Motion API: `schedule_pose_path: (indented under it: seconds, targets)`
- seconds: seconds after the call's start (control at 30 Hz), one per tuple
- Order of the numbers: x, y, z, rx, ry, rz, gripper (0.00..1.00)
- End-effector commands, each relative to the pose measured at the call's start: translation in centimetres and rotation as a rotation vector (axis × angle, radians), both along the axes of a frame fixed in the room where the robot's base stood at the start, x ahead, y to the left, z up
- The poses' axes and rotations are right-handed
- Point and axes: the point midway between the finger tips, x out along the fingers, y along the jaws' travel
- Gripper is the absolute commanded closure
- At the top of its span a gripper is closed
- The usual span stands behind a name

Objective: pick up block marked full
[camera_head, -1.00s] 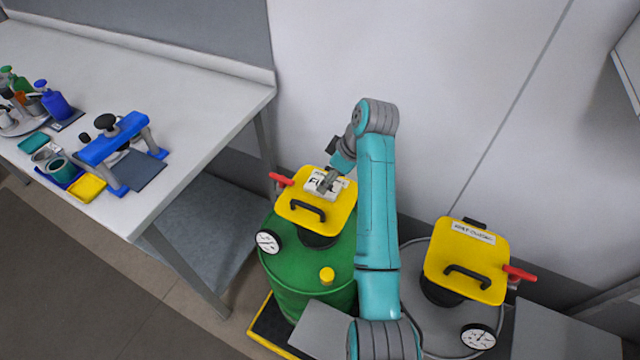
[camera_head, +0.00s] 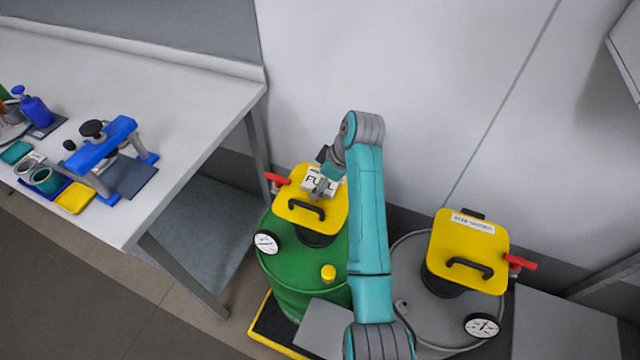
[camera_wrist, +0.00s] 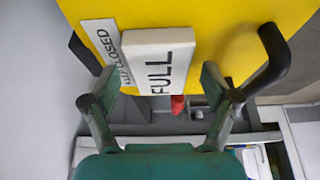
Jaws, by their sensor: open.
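The white block marked FULL (camera_head: 323,180) lies on the yellow lid (camera_head: 306,214) of the green drum. In the wrist view the block (camera_wrist: 158,62) shows its black lettering, beside a grey label ending in "CLOSED" (camera_wrist: 108,50). My gripper (camera_head: 318,190) is over the lid at the block. In the wrist view my gripper (camera_wrist: 158,85) is open, with one finger on either side of the block's lower end. Whether the fingers touch the block I cannot tell.
A black handle (camera_head: 306,208) rises from the lid near the block, and a red lever (camera_head: 277,179) sticks out at its left. A grey drum (camera_head: 408,290) with another yellow lid (camera_head: 468,252) stands at right. A white bench (camera_head: 190,110) holding tools is at left.

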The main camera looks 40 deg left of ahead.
Motion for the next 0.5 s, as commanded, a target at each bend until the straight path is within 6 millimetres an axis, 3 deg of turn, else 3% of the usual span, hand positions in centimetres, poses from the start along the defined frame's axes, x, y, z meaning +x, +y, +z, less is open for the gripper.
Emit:
schedule_pose_path:
  seconds: [0.37,0.5]
  targets:
    - [-0.01,-0.01,-0.17,0.0,0.0,0.0,0.14]
    - [-0.01,-0.01,-0.17,0.0,0.0,0.0,0.46]
